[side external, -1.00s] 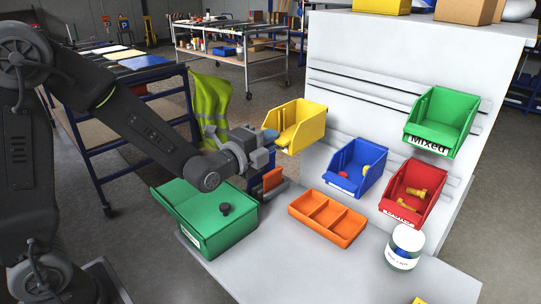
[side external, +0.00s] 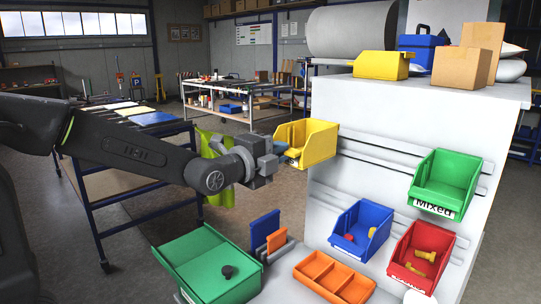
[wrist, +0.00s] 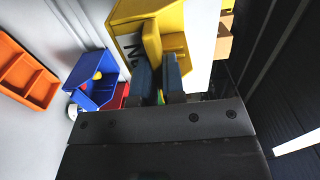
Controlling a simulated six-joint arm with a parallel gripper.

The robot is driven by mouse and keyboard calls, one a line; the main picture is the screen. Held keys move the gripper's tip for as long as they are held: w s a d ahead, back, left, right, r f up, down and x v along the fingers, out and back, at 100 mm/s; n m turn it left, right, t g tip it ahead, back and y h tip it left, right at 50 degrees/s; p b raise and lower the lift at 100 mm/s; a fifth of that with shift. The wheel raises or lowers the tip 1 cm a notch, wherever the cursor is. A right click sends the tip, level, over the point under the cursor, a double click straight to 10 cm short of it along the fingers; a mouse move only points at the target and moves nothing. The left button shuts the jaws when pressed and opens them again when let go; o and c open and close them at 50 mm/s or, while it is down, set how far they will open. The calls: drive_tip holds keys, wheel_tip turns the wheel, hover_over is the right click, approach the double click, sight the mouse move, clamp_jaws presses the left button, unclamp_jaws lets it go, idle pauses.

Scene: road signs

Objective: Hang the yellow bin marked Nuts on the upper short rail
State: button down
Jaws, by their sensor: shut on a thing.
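The yellow bin (side external: 312,138) is in my gripper (side external: 279,150), at the left edge of the white panel, level with the left end of the upper rail (side external: 385,157). It appears upright; whether it touches the rail or panel cannot be told. In the wrist view my fingers (wrist: 159,78) are shut on a yellow tab of the bin (wrist: 128,18). A dark "N" shows on its label; the rest is hidden.
A green "Mixed" bin (side external: 446,181) hangs at the right of the upper rail. A blue bin (side external: 361,228) and red bin (side external: 420,255) hang lower. Another yellow bin (side external: 382,65) stands on top. A green box (side external: 208,266) and orange tray (side external: 333,277) are below.

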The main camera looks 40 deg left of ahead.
drive_tip(key=shift+w, duration=3.25)
drive_tip(key=shift+f, duration=1.05)
drive_tip(key=c, duration=1.1)
unclamp_jaws()
drive_tip(key=shift+s, duration=0.1)
